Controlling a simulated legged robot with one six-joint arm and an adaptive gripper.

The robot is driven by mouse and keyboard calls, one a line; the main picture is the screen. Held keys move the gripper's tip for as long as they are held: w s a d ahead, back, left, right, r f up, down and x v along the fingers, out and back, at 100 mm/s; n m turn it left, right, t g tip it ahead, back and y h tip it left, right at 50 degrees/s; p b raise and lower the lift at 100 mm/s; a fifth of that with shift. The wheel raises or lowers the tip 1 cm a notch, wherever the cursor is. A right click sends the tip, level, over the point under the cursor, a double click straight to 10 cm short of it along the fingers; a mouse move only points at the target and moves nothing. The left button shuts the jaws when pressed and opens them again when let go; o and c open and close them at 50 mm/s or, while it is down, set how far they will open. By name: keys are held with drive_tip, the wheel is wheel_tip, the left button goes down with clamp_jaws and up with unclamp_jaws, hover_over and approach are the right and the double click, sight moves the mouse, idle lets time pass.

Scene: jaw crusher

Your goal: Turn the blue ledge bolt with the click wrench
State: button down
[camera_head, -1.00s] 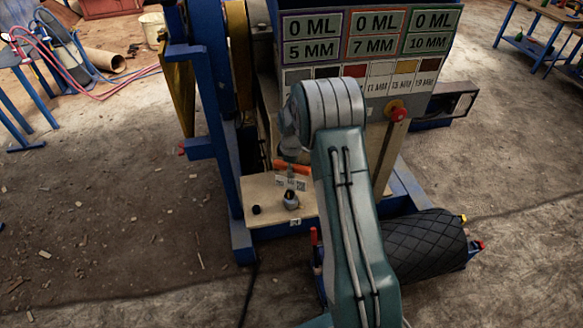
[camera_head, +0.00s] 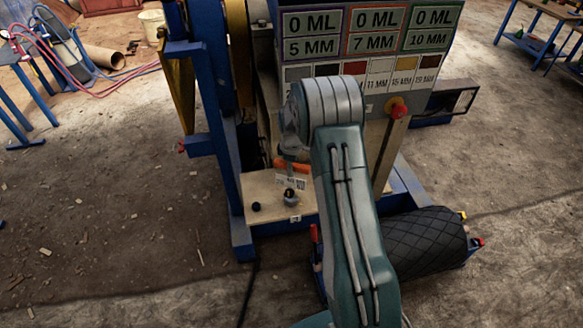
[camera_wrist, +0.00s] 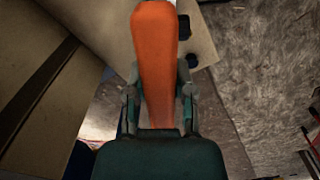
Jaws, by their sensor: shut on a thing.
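The click wrench shows as an orange handle (camera_wrist: 156,60) in the wrist view, running up the picture from my gripper (camera_wrist: 158,105). My gripper is shut on this handle, with a finger on either side. A bit of the orange handle (camera_head: 291,165) also shows in the head view, left of my arm and above a pale wooden ledge (camera_head: 270,216). The wrench's working end is hidden. On the ledge stand a small dark knob (camera_head: 256,207) and a round dark-topped piece (camera_head: 290,195). The wrist view shows two dark pieces there. I cannot tell which is the blue bolt.
The crusher's blue frame (camera_head: 215,125) rises left of the ledge. A panel of labelled plates (camera_head: 365,45) and a red knob (camera_head: 397,108) are above right. The floor at left is mostly open.

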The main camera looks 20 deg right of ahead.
drive_tip(key=m, duration=0.5)
drive_tip(key=shift+m, duration=0.3)
drive_tip(key=shift+m, duration=2.5)
drive_tip(key=shift+n, duration=0.4)
